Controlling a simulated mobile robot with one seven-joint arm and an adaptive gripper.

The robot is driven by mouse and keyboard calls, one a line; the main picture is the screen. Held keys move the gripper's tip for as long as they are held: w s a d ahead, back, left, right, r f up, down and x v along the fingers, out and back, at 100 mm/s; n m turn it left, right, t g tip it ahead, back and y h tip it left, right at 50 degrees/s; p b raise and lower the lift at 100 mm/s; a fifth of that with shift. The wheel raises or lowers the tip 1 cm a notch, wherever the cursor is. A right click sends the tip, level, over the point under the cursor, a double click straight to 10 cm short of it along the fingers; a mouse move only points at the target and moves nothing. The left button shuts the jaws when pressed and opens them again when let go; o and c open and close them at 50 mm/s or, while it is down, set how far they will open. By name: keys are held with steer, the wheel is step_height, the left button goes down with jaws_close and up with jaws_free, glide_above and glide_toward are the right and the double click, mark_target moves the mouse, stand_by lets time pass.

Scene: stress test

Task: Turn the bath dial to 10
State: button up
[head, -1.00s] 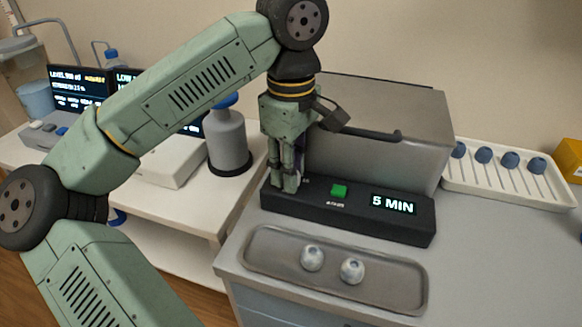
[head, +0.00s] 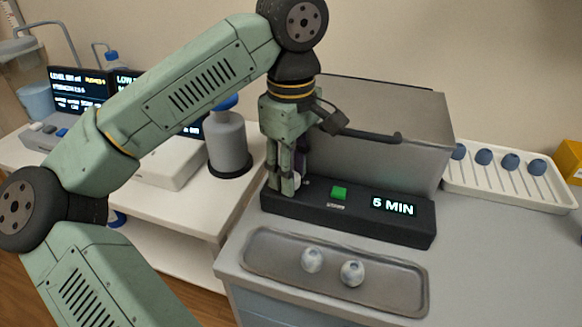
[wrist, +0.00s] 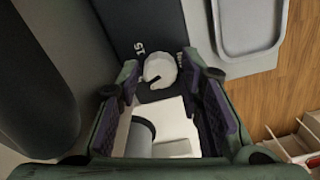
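The bath dial (wrist: 159,70) is a small pale round knob with a notch, on the left end of the black control panel (head: 385,228). The number 15 shows beside it in the wrist view; other marks are too small to read. The display (head: 393,205) reads 5 MIN. My gripper (head: 286,188) points down over the dial and hides most of it in the head view. In the wrist view my gripper (wrist: 160,76) has a fingertip on either side of the dial, with gaps showing, so it looks open around the dial.
A green button (head: 339,193) sits on the panel right of the dial. The grey bath housing (head: 390,150) stands behind. A tray (head: 395,296) with two pale balls lies in front. A white rack (head: 520,190) stands right, and a grey bottle (head: 229,145) left.

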steer(key=shift+r, duration=0.1)
step_height(320, 180, up, 12)
stand_by(0.5)
